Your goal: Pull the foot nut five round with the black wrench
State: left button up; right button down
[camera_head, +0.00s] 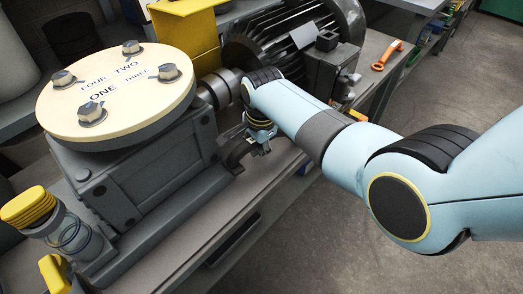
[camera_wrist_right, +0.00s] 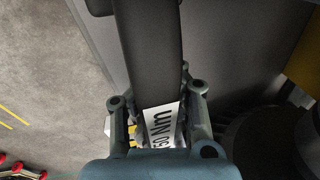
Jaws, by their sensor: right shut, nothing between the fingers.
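In the head view my right gripper (camera_head: 262,147) points down beside the grey mill housing, low near the bench. It is small and partly hidden by my own wrist. In the right wrist view the shut fingers (camera_wrist_right: 157,105) lie close to a black bar with a white label reading "Nm" (camera_wrist_right: 162,125). This bar looks like the black wrench (camera_wrist_right: 148,50), and nothing is gripped. A dark curved piece (camera_head: 238,152) shows left of the gripper in the head view; I cannot tell if it is part of the wrench. I cannot make out foot nut five. My left gripper is out of view.
The mill's round cream plate (camera_head: 118,95) carries several hex bolts and number words. A motor (camera_head: 295,35) and yellow guard (camera_head: 187,30) stand behind. An orange tool (camera_head: 388,55) lies on the bench. The floor at right is clear.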

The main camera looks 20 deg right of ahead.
jog(key=shift+w+a, duration=0.15)
jog(key=shift+a, duration=0.05)
jog(key=shift+s+d, duration=0.2)
jog(key=shift+s, duration=0.05)
jog(key=shift+s+d+n+p, duration=0.15)
jog(key=shift+s+n+p, duration=0.15)
jog(key=shift+s+p, duration=0.15)
jog(key=shift+f, duration=0.15)
dwell(0.6)
jog(key=shift+f+g+h+b, duration=0.3)
jog(key=shift+f+h+b, duration=0.1)
jog(key=shift+b, duration=0.1)
jog(key=shift+r+h, duration=0.15)
jog(key=shift+h, duration=0.25)
jog(key=shift+r, duration=0.1)
